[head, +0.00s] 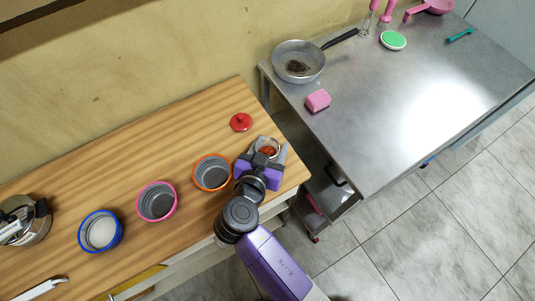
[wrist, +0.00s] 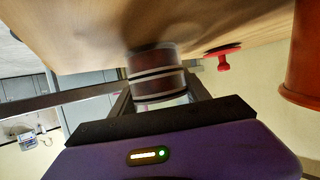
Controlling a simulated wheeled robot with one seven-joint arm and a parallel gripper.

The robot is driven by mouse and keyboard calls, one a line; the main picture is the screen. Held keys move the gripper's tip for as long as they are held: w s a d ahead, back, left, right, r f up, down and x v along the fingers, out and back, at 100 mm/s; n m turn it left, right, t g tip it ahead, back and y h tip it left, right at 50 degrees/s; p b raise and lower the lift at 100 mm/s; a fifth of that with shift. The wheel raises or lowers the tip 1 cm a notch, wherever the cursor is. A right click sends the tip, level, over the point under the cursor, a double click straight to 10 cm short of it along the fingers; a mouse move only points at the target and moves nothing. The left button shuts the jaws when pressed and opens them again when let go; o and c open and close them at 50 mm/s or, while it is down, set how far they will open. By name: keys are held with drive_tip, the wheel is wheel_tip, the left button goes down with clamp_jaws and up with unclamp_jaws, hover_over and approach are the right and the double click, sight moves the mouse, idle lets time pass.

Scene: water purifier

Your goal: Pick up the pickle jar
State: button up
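The pickle jar (head: 267,146) is a small round clear container with reddish contents, near the right end of the wooden counter. In the wrist view the jar (wrist: 155,72) shows dark brown-red contents and pale bands, and seems to rest on the wood. My gripper (head: 265,151) is at the jar, with one finger on each side of it. In the wrist view my gripper (wrist: 160,98) is spread open around the jar, with the jar between the fingers. Firm contact is not visible. The jar's near side is partly hidden by my gripper in the head view.
An orange-rimmed pot (head: 212,172) stands close left of my gripper. A red lid (head: 241,122) lies behind it. Pink-rimmed (head: 157,202) and blue-rimmed (head: 101,231) pots stand farther left. A steel table (head: 400,130) holds a pan (head: 299,61) and pink block (head: 317,100).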

drive_tip(key=c, duration=1)
drive_tip(key=shift+r, duration=0.2)
drive_tip(key=shift+r+b, duration=0.3)
drive_tip(key=shift+r, duration=9.5)
